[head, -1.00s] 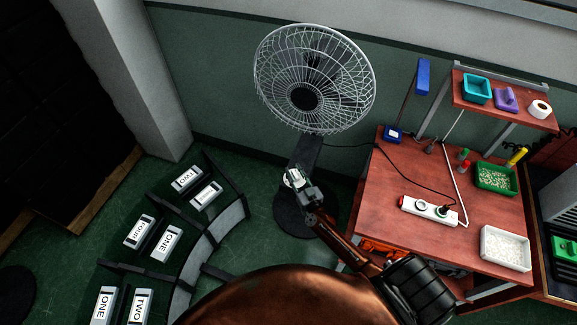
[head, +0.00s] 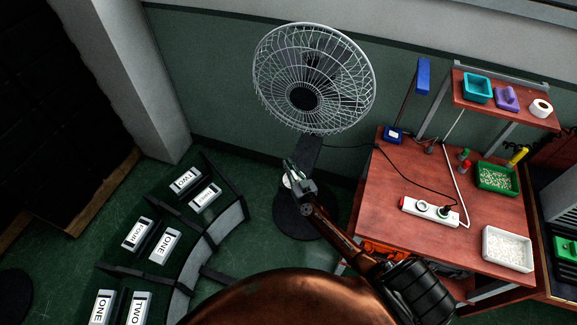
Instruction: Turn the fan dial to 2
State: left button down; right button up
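A grey standing fan (head: 315,78) with a wire cage stands against the green wall, on a dark round base (head: 290,222). A small white part, which may be the dial, shows low on its dark post (head: 308,150), beside my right gripper (head: 290,172). The gripper is in front of the post's lower part and hides some of it. Its fingers look narrow and partly overlap the white part; I cannot tell whether they touch it or how far apart they are. No numbers on a dial can be read. My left gripper is not in view.
A red-brown workbench (head: 400,255) stands to the right, with a white power strip (head: 429,210), a green bin (head: 496,179) and a white bin (head: 507,248). A black cable runs from the fan to the strip.

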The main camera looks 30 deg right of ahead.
grip_shut()
